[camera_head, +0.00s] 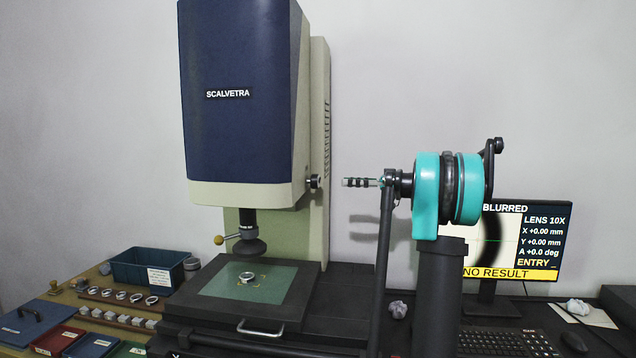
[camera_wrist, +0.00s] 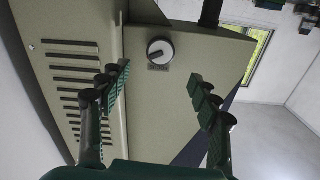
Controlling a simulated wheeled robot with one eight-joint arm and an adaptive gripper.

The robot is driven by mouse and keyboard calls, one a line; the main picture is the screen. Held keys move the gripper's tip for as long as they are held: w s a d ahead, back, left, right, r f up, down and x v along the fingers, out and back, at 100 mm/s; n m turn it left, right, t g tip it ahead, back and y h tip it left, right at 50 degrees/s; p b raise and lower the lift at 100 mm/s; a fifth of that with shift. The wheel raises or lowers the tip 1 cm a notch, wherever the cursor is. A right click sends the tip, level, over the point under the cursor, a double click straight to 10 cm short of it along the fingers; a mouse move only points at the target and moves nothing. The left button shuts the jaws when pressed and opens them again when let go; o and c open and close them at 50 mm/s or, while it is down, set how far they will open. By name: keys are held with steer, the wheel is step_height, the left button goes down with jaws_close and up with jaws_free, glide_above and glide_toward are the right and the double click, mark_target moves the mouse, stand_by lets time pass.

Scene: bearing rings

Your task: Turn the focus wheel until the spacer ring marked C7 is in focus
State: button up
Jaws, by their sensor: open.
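The focus wheel (camera_head: 315,181) is a small dark knob on the right side of the blue and cream measuring machine. In the wrist view the round knob (camera_wrist: 160,52) has a pale face with a dark bar, and a small label under it. My gripper (camera_head: 345,182) is to the right of the wheel, level with it and apart from it. In the wrist view my gripper (camera_wrist: 158,80) is open and empty, with the wheel showing between its green-padded fingers. A metal ring (camera_head: 246,279) lies on the glass stage (camera_head: 220,287); no C7 mark is readable. The monitor (camera_head: 545,240) reads BLURRED and NO RESULT.
A blue bin (camera_head: 135,268), a row of several rings (camera_head: 121,296) and small blocks (camera_head: 125,318) stand left of the stage. A keyboard (camera_head: 507,342) and crumpled paper (camera_head: 577,306) lie at the right. The space between my gripper and the wheel is clear.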

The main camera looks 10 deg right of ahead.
mark_target(318, 181)
steer(key=x, duration=1)
steer(key=shift+w+a, duration=0.1)
steer(key=shift+a, duration=0.25)
steer(key=shift+f, duration=0.1)
steer(key=c, duration=1.2)
steer(key=shift+o, duration=0.2)
steer(key=shift+m, duration=2.9)
